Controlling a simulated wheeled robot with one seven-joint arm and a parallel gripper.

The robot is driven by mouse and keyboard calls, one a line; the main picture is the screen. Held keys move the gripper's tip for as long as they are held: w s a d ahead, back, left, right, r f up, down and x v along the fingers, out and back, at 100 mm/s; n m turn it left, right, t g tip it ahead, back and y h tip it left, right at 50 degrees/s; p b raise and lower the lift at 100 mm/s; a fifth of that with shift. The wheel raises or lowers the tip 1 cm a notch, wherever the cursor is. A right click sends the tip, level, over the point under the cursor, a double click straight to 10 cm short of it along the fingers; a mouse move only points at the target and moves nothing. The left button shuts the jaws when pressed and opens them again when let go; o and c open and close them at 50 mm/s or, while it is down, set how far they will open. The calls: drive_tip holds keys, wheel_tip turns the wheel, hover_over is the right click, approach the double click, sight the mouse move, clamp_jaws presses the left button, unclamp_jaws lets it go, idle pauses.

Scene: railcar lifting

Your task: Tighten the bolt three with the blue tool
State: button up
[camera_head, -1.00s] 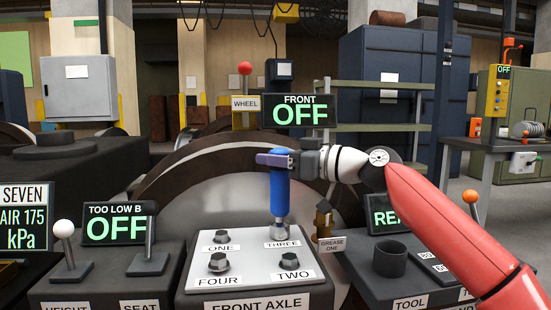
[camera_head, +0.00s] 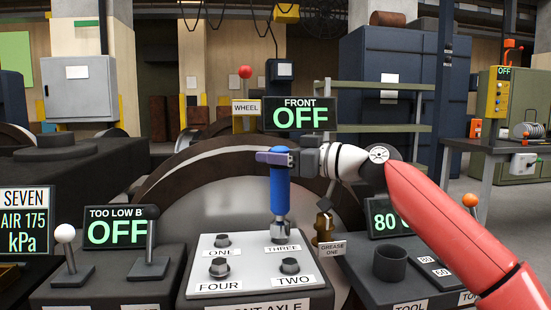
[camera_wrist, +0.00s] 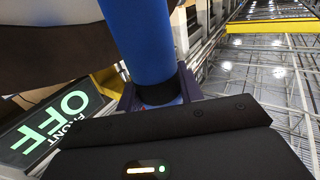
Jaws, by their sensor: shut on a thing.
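The blue tool (camera_head: 279,190) is upright in the head view, with a silver socket end (camera_head: 279,230) pointing down at the bolt position labelled THREE (camera_head: 283,249). The socket hides bolt three. My gripper (camera_head: 273,158) is shut on the top of the blue tool. The tool also fills the upper middle of the wrist view (camera_wrist: 140,40). Bolts ONE (camera_head: 222,240), TWO (camera_head: 290,266) and FOUR (camera_head: 219,267) stand bare on the pale front axle plate (camera_head: 255,268).
The FRONT display (camera_head: 300,115) reads OFF behind my gripper. A display at the right (camera_head: 390,217) shows 80, partly hidden by my arm. An empty dark tool holder (camera_head: 390,262) stands right of the plate. Levers (camera_head: 150,245) stand at the left.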

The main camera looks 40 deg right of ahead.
drive_tip(key=shift+r+p, duration=1.8)
drive_tip(key=shift+r, duration=1)
